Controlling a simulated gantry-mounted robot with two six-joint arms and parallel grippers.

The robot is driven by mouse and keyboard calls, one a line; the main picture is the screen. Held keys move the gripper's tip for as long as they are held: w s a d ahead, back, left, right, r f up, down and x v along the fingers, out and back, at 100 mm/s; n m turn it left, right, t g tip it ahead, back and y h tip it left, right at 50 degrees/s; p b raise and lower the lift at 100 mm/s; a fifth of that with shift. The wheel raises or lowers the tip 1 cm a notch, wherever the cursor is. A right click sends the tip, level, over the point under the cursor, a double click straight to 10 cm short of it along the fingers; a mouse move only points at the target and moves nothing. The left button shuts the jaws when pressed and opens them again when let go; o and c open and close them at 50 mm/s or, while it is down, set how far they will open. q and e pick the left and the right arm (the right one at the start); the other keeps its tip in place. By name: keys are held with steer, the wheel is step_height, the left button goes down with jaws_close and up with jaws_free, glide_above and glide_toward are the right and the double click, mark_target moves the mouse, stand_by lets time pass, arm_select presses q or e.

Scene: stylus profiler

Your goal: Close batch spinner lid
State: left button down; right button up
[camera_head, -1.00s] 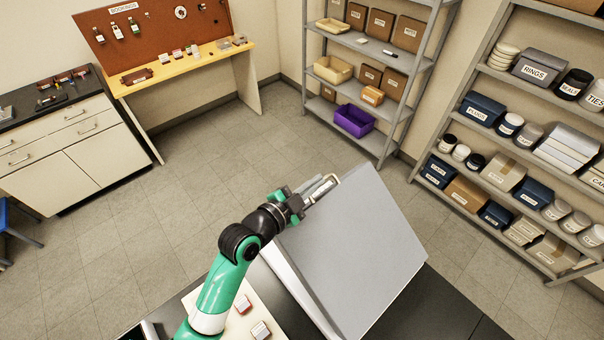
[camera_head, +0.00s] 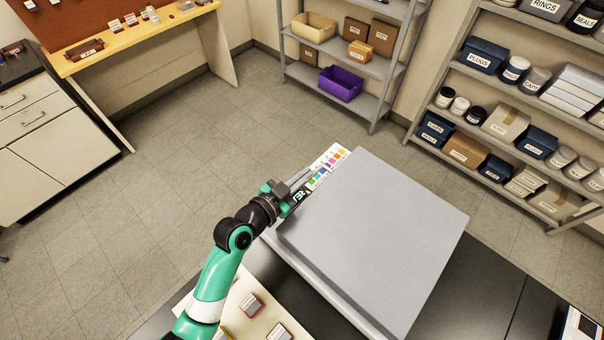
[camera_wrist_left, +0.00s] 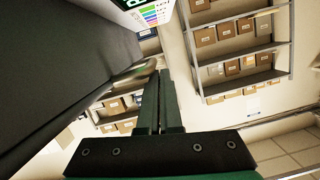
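The batch spinner lid (camera_head: 375,235) is a large flat grey slab in the head view. It lies nearly level over the machine's pale body (camera_head: 318,285), with a slight tilt; whether it is fully seated is hard to tell. In the left wrist view the lid (camera_wrist_left: 60,75) is the dark slab at left. My left gripper (camera_head: 302,178) is at the lid's far left edge. Its two fingers (camera_wrist_left: 160,80) lie close together, shut. A pale metallic bar (camera_wrist_left: 125,78) runs from the lid edge towards the fingertips; I cannot tell if they grip it. My right gripper is out of view.
A panel with coloured blocks (camera_head: 326,166) stands just behind the lid's far left corner. A cream tray (camera_head: 240,308) with small labelled boxes is at the front left. Dark bench top (camera_head: 480,285) is clear right of the machine. Shelves (camera_head: 372,118) stand beyond the floor.

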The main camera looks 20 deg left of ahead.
arm_select(q)
steer(key=shift+s+f, duration=0.1)
steer(key=shift+f, duration=0.55)
step_height(320, 180, up, 6)
steer(key=p, duration=0.4)
steer(key=a+v, duration=0.1)
steer(key=v, duration=0.8)
steer(key=shift+a+f, duration=0.2)
steer(key=shift+a, duration=0.2)
